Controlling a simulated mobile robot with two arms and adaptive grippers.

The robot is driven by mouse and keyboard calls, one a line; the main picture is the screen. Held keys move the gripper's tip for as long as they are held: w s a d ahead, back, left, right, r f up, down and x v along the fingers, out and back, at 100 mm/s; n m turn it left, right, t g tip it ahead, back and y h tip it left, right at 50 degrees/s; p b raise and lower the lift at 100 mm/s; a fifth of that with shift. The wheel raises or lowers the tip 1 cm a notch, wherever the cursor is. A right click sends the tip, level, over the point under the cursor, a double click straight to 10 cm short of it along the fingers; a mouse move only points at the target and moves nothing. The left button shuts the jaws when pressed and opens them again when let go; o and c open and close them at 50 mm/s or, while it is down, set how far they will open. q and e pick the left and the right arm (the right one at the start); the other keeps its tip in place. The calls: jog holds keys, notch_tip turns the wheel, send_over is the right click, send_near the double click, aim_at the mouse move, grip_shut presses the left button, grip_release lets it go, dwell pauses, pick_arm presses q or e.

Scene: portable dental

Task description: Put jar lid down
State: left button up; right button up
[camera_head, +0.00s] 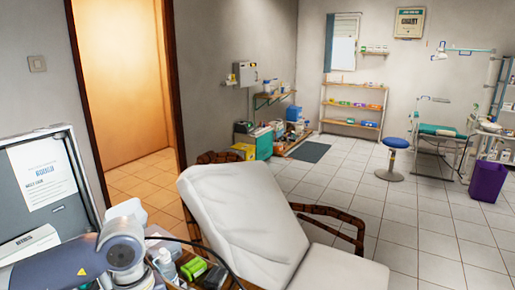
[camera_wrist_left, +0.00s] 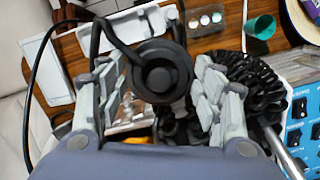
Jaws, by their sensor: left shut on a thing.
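A black round piece with concentric rings (camera_wrist_left: 160,76), likely the jar lid, sits between the fingertips of my left gripper (camera_wrist_left: 158,82) in the left wrist view. The two pale fingers are closed on its left and right sides. A black cable passes by its upper left, and I cannot tell whether the two join. The piece is over a wooden surface (camera_wrist_left: 195,35); its exact height is unclear. In the head view my left arm reaches over the lower left corner, and the gripper and lid are not visible there. My right gripper is in neither view.
Coiled black tubing (camera_wrist_left: 250,85) lies right of the gripper, near a blue control panel (camera_wrist_left: 297,125). A green cup (camera_wrist_left: 261,27) and a tray with small discs (camera_wrist_left: 205,19) are behind. A white reclining chair (camera_head: 240,215) stands beside the work surface. Tiled floor is open farther right.

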pick_arm(q)
jog(key=m, duration=0.1)
jog(key=s+m, duration=0.1)
jog(key=m, duration=0.2)
jog(key=shift+s+a+f+y, duration=0.1)
jog(key=shift+s+y, duration=0.2)
jog(key=shift+s, duration=0.05)
jog(key=m, duration=0.1)
jog(key=s+m, duration=0.1)
jog(key=m, duration=0.2)
jog(key=shift+s+a+f+y, duration=0.1)
jog(key=shift+s+y, duration=0.15)
jog(key=shift+y, duration=0.05)
